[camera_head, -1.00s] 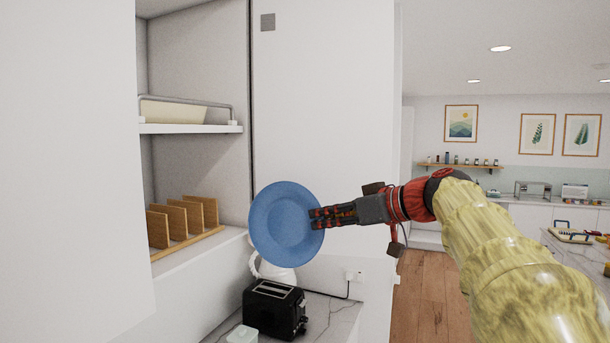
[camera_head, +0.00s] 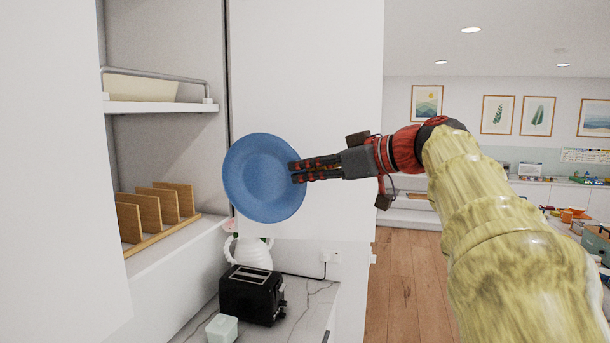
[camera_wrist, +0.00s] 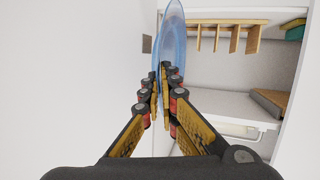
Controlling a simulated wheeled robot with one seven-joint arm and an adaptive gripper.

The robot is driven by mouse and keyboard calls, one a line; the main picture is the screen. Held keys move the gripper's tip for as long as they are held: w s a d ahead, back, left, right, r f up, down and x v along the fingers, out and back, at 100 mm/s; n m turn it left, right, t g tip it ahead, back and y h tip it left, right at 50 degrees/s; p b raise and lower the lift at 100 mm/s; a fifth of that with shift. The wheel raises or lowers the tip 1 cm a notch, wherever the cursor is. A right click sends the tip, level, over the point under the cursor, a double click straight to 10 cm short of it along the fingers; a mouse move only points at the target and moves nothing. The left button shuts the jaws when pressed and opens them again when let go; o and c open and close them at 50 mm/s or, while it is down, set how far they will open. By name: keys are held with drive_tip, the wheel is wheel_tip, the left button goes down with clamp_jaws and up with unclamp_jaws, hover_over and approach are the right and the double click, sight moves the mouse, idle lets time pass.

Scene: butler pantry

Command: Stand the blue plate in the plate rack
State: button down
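The blue plate (camera_head: 258,178) is held upright in the air with its face toward the head camera. My gripper (camera_head: 296,171) is shut on the plate's right rim. In the wrist view the plate (camera_wrist: 174,40) shows edge-on between the fingertips of my gripper (camera_wrist: 164,80). The wooden plate rack (camera_head: 160,240) stands on the cupboard's lower shelf, left of the plate and apart from it. Its upright dividers have open slots between them. The rack also shows at the top of the wrist view (camera_wrist: 228,22), upside down.
A black toaster (camera_head: 252,294), a white pitcher (camera_head: 254,254) and a small pale box (camera_head: 222,328) stand on the counter below the plate. An upper shelf (camera_head: 160,107) holds a cream bin (camera_head: 140,88). A white cupboard panel (camera_head: 50,160) stands at the left.

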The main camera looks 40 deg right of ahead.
sight(236, 167)
drive_tip(key=shift+w+a+r+b, duration=0.1)
drive_tip(key=shift+w+a+b, duration=0.1)
drive_tip(key=shift+w+a, duration=1.4)
drive_tip(key=shift+w+a+b, duration=0.2)
drive_tip(key=shift+w+a, duration=0.9)
drive_tip(key=shift+w, duration=0.95)
drive_tip(key=shift+w+a+r+b, duration=0.1)
drive_tip(key=shift+w+a+b, duration=0.1)
drive_tip(key=shift+w+a, duration=1.4)
drive_tip(key=w+a+f+b, duration=0.1)
drive_tip(key=w+a+f, duration=0.1)
drive_tip(key=w+a, duration=0.5)
drive_tip(key=shift+w+f, duration=0.25)
drive_tip(key=shift+w, duration=1.7)
drive_tip(key=shift+d+f+b, duration=0.1)
drive_tip(key=shift+b, duration=0.3)
drive_tip(key=c, duration=2.5)
unclamp_jaws()
drive_tip(key=o, duration=0.5)
drive_tip(key=shift+o, duration=0.2)
drive_tip(key=shift+f, duration=0.1)
drive_tip(key=v, duration=1.2)
